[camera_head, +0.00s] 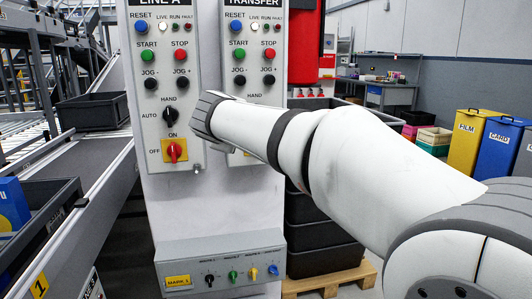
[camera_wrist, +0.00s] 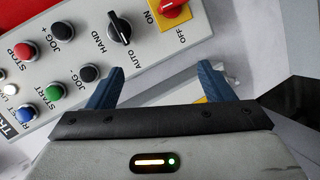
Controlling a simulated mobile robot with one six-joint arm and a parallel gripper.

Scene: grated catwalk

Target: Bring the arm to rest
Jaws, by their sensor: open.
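My arm (camera_head: 350,155) reaches from the lower right across the TRANSFER panel (camera_head: 259,95) in the head view. Its wrist end hides the lower part of that panel, and the fingers cannot be made out there. In the wrist view my gripper (camera_wrist: 158,84) has its two blue fingers wide apart with nothing between them. The TRANSFER panel shows tilted beyond the fingers, with a black HAND/AUTO knob (camera_wrist: 119,27) and a red ON/OFF switch (camera_wrist: 170,8) on a yellow plate. I see no contact between the fingers and the panel.
The LINE A panel (camera_head: 163,92) is beside it on the same grey cabinet (camera_head: 218,205). A lower box (camera_head: 222,267) carries small coloured knobs. A conveyor with a black tote (camera_head: 91,111) runs at left. Dark crates (camera_head: 318,218) on a pallet (camera_head: 333,279) stand behind my arm.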

